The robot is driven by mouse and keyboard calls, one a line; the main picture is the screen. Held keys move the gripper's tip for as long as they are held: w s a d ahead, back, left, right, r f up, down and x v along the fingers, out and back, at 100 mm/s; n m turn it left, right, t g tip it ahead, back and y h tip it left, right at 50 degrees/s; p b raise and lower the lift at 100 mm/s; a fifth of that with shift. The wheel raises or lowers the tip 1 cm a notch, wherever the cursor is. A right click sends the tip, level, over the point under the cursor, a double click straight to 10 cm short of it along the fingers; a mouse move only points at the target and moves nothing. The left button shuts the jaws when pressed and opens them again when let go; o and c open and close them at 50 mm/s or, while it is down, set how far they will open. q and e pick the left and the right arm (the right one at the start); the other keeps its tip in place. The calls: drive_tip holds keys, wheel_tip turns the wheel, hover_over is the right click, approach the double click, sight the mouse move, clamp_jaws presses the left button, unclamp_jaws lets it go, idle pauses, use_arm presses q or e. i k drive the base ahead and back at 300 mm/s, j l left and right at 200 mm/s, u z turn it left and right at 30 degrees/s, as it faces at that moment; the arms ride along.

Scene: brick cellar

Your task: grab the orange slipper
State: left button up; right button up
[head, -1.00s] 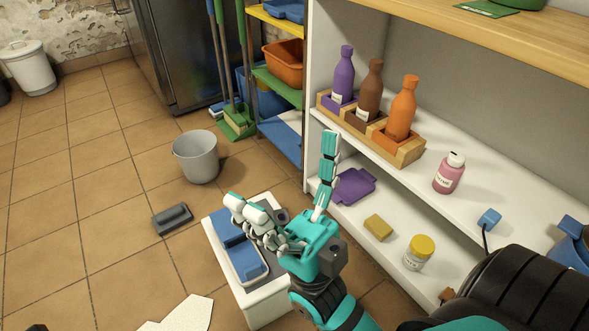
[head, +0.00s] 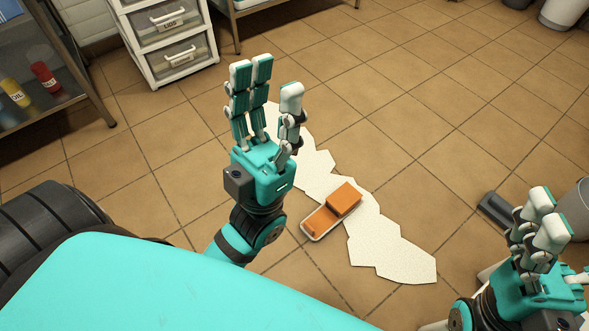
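The orange slipper (head: 341,200) lies on the floor in the middle of the head view. It has an orange top and a pale sole. Its upper right end overlaps a white irregular patch (head: 391,245), and its lower left end is over the tiles. My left gripper (head: 270,82) is raised to the upper left of the slipper in the picture, with its fingers spread straight and nothing in it. My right gripper (head: 560,248) is at the lower right edge, apart from the slipper. Its fingers are bent a little, away from the thumb, and no object shows in it.
A white drawer unit (head: 158,40) stands at the top left, beside a metal shelf (head: 60,110) with bottles. A grey bucket (head: 578,208) and a dark grey object (head: 496,211) are at the right. The tiled floor around the slipper is mostly clear.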

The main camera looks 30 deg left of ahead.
sight(345, 200)
drive_tip(key=j+u, duration=0.15)
drive_tip(key=u, duration=0.65)
drive_tip(key=i+j+u, duration=0.3)
drive_tip(key=j+u, duration=0.2)
drive_tip(key=i+j+u, duration=0.45)
drive_tip(key=i+j+z, duration=0.1)
drive_tip(key=i+z, duration=0.2)
drive_tip(key=i+j+z, duration=0.3)
drive_tip(key=i+z, duration=0.15)
drive_tip(key=z, duration=0.3)
drive_tip(key=i+z, duration=0.15)
drive_tip(key=z, duration=0.25)
drive_tip(key=i+z, duration=0.15)
drive_tip(key=z, duration=0.3)
drive_tip(key=i+j+z, duration=0.15)
drive_tip(key=z, duration=0.3)
drive_tip(key=i+j+z, duration=0.1)
drive_tip(key=z, duration=0.3)
drive_tip(key=i+j+z, duration=0.15)
drive_tip(key=j+z, duration=0.2)
drive_tip(key=i+j+z, duration=0.1)
drive_tip(key=j+z, duration=0.15)
drive_tip(key=z, duration=0.15)
drive_tip(key=j+z, duration=0.35)
drive_tip(key=i, duration=0.05)
